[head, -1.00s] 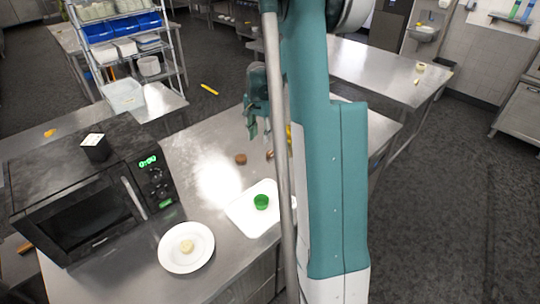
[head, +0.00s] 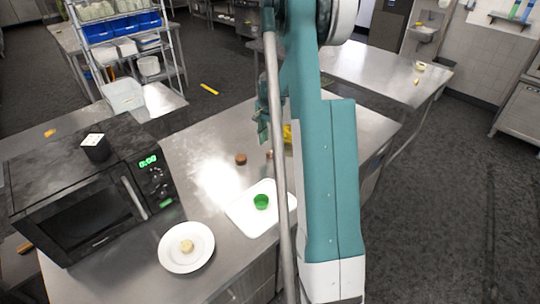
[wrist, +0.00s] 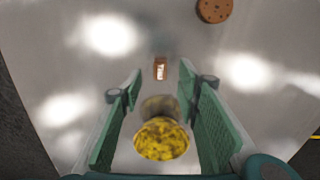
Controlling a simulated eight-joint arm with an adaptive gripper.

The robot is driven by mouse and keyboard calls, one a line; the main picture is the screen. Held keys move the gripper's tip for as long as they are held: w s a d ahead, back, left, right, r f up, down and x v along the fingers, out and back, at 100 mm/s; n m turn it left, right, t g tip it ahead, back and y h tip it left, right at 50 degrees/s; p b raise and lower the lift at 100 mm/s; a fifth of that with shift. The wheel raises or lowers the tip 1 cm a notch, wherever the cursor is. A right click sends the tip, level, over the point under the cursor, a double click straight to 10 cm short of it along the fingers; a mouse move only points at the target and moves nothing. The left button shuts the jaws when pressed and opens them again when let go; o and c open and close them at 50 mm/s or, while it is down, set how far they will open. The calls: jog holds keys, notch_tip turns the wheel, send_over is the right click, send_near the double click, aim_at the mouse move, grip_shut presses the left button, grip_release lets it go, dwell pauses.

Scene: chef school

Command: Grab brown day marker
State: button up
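A small brown block with white lettering, which looks like the day marker (wrist: 160,68), lies on the steel table in the wrist view, ahead of my fingertips. In the head view a small brown thing (head: 269,154) beside my arm appears to be the same marker. My gripper (wrist: 157,88) is open, with green finger pads on both sides. A yellow-topped object (wrist: 161,139) shows between the fingers, nearer the camera than the marker; I cannot tell if they touch it. In the head view my gripper (head: 263,128) is above the table, partly hidden by my arm.
A round brown object with dark dots (wrist: 214,10) lies near the marker. A white board (head: 247,222) holds a green cup (head: 261,202). A white plate (head: 172,262) and a black microwave (head: 80,205) stand to the left. The table's middle is mostly clear.

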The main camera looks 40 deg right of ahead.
aim_at(268, 153)
jog(key=shift+f, duration=1)
jog(key=shift+f, duration=0.15)
jog(key=shift+a+f, duration=0.2)
jog(key=shift+f, duration=2.25)
jog(key=shift+c, duration=0.5)
jog(key=c, duration=0.8)
